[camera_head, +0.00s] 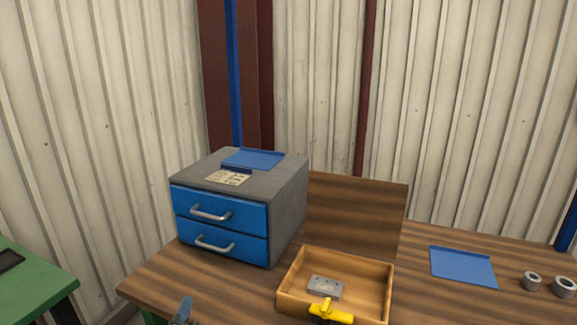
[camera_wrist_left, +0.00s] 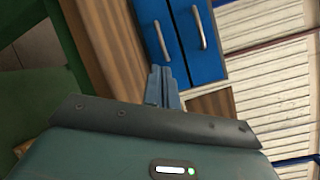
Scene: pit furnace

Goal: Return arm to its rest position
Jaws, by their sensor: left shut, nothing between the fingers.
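My left gripper (camera_head: 182,310) shows at the bottom edge of the head view, in front of the wooden table (camera_head: 150,283) and below the drawer cabinet. In the left wrist view its blue-grey fingers (camera_wrist_left: 162,86) are together and empty, apart from the cabinet. The grey cabinet (camera_head: 290,205) has two blue drawers with silver handles, an upper drawer (camera_head: 240,214) and a lower drawer (camera_head: 250,247), both closed. The drawer fronts (camera_wrist_left: 200,60) also show beyond the fingers in the left wrist view. My right gripper is not in view.
An open wooden box (camera_head: 374,285) holds a grey metal block (camera_head: 325,287) and a yellow-handled item (camera_head: 331,312). A blue tray (camera_head: 462,266) and two metal rings (camera_head: 532,281) lie to the right. A green table (camera_head: 35,290) stands at left. Corrugated walls close the back.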

